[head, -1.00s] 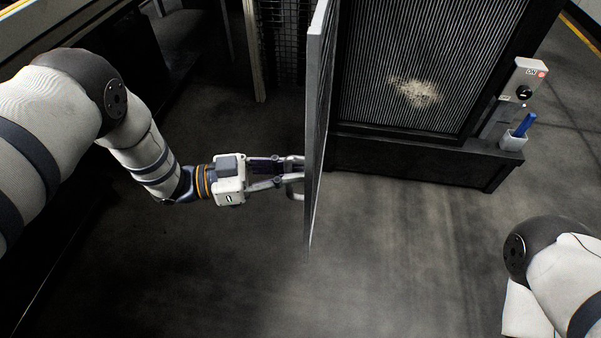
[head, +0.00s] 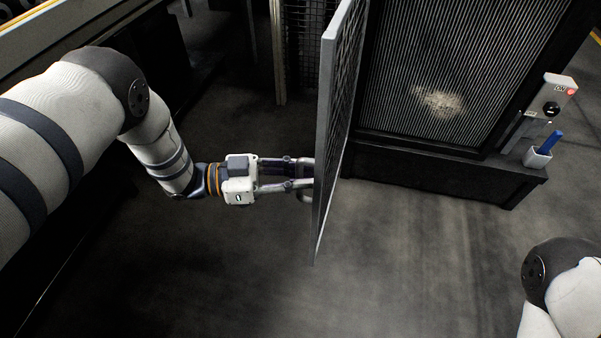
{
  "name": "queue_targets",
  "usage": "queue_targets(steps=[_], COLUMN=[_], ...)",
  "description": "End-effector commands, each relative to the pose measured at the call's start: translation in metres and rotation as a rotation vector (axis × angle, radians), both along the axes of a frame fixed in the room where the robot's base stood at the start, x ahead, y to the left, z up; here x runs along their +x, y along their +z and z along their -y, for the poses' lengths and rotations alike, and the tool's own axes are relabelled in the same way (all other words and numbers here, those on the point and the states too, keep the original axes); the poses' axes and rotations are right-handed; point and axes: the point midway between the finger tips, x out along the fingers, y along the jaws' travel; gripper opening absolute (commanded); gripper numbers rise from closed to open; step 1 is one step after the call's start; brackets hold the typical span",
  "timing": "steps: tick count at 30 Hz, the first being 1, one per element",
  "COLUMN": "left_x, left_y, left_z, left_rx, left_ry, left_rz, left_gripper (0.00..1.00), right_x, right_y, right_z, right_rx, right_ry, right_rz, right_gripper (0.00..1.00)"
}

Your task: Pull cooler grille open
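The cooler grille (head: 338,120) is a grey framed mesh door. It stands swung out from the cooler, seen nearly edge-on in the head view. Behind its opening is the cooler's ribbed core (head: 455,65) with a pale dusty patch (head: 440,101). My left gripper (head: 308,172) reaches the grille's left face from the left, at a small handle (head: 307,195). Its fingertips are partly hidden at the grille's edge, so I cannot tell whether they close on the handle. My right arm shows at the lower right; its gripper is out of the picture.
A control box (head: 556,97) with a red light and a black knob sits at the cooler's right. A white cup (head: 537,156) with a blue-handled tool (head: 552,141) stands on the ledge below. The floor (head: 420,260) before the cooler is clear.

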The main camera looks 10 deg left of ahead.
Motion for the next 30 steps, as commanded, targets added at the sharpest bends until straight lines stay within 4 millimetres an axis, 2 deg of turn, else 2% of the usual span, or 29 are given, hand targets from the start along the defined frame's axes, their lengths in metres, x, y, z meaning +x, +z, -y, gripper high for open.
queue_targets(steps=[4,12,15,20,30], left_x=[-0.004,-0.027,-0.033,-0.037,-0.037], left_y=[0.000,0.000,0.000,0.000,0.000], left_z=[-0.017,-0.086,-0.103,-0.115,-0.115], left_rx=[0.001,0.001,0.001,0.001,0.001], left_ry=[0.003,0.004,0.002,0.000,0.000], left_rz=[0.001,0.000,0.000,-0.001,-0.001], left_gripper=[0.19,0.19,0.19,0.19,0.19], right_x=[0.000,0.000,0.000,0.000,0.000], right_y=[0.000,0.000,0.000,0.000,0.000], right_z=[0.000,0.000,0.000,0.000,0.000], right_rx=[0.000,0.000,0.000,0.000,0.000], right_ry=[0.000,0.000,0.000,0.000,0.000], right_rz=[0.000,0.000,0.000,0.000,0.000], right_gripper=[0.54,0.54,0.54,0.54,0.54])
